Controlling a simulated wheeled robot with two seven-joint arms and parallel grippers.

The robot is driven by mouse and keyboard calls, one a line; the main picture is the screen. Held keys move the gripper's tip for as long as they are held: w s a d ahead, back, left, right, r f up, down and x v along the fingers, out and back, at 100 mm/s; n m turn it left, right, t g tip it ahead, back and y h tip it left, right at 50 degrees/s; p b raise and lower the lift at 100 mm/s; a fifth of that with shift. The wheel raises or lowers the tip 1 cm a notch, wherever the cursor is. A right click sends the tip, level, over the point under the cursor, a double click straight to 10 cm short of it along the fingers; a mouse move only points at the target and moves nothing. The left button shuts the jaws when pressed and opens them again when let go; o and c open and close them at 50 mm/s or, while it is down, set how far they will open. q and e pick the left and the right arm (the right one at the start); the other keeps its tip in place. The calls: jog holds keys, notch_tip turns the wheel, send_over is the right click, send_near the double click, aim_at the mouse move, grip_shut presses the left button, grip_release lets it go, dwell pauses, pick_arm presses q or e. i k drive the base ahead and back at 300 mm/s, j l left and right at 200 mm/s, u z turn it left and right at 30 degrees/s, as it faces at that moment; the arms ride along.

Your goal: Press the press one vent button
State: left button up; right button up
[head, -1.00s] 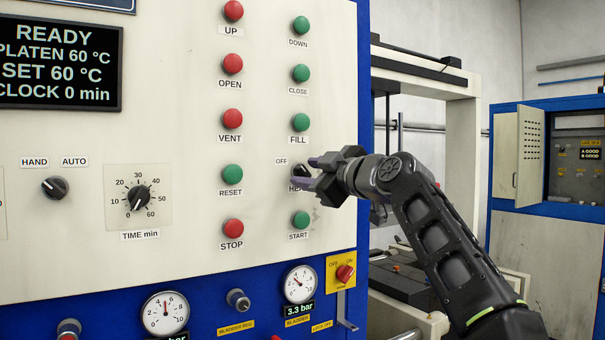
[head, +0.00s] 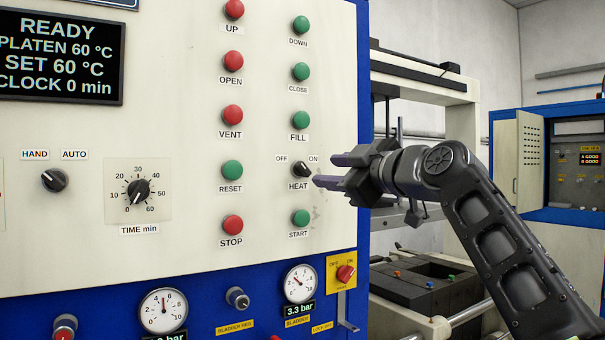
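The VENT button (head: 232,115) is a red round button on the cream control panel, in the left column between OPEN and RESET, with its label just below. My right gripper (head: 323,171) comes in from the right, its two dark fingers pointing left beside the HEAT switch (head: 304,171). The fingers are apart, with nothing visible between them. It is to the right of the VENT button and lower, clear of it. My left gripper is not in view.
Other buttons surround VENT: red OPEN (head: 233,60), green RESET (head: 232,170) and green FILL (head: 299,117). A display (head: 62,52) reads READY, platen 60 °C. Gauges (head: 163,311) line the lower blue strip. The press frame (head: 462,130) stands behind my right arm.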

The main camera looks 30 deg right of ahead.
aim_at(233, 115)
jog(key=k+l, duration=0.3)
jog(key=k, duration=0.15)
jog(key=k+l, duration=0.25)
jog(key=k, duration=0.25)
jog(key=k+l, duration=0.3)
jog(key=k, duration=0.15)
